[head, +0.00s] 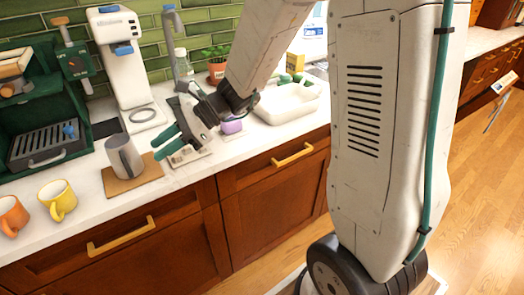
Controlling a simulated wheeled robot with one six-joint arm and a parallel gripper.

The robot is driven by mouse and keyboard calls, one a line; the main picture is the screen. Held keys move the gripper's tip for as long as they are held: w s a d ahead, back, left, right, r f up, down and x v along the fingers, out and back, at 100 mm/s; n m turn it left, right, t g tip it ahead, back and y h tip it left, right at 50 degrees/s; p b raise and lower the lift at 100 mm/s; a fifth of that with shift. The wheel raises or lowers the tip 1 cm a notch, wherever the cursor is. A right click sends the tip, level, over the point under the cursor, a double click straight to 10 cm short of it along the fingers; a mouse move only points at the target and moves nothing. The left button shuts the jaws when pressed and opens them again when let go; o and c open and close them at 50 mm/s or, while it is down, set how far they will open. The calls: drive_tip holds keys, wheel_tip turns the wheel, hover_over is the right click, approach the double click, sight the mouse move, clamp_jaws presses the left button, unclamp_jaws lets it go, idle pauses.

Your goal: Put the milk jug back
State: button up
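The milk jug looks like the grey metal jug (124,156) standing upright on a brown mat (142,180) on the white counter. My gripper (161,145) is just to the right of the jug, low over the counter, with its green fingers pointing left towards it. The fingers are spread apart with nothing seen between them, and a small gap shows between them and the jug. My arm hides part of the counter behind the gripper.
A yellow mug (58,200) and an orange mug (12,216) stand left of the mat. Behind are a green coffee machine (40,108) and a white appliance (118,45). A purple item (231,126) and a white tray (285,113) lie to the right.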

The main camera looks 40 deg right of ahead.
drive_tip(key=s+d+r+n+h, duration=0.2)
drive_tip(key=s+d+n+h, duration=0.2)
drive_tip(key=s+n, duration=0.2)
drive_tip(key=s+d+r+n+h, duration=0.2)
drive_tip(key=s+d+n+h, duration=0.2)
drive_tip(key=s+n, duration=0.3)
drive_tip(key=s+d+r+n+g+h, duration=0.1)
drive_tip(key=s+d+n+h, duration=0.3)
drive_tip(key=s, duration=0.8)
drive_tip(key=shift+d+r+n+h, duration=0.4)
drive_tip(key=shift+d+r+n, duration=0.2)
drive_tip(key=shift+d+n, duration=0.5)
drive_tip(key=shift+a, duration=0.1)
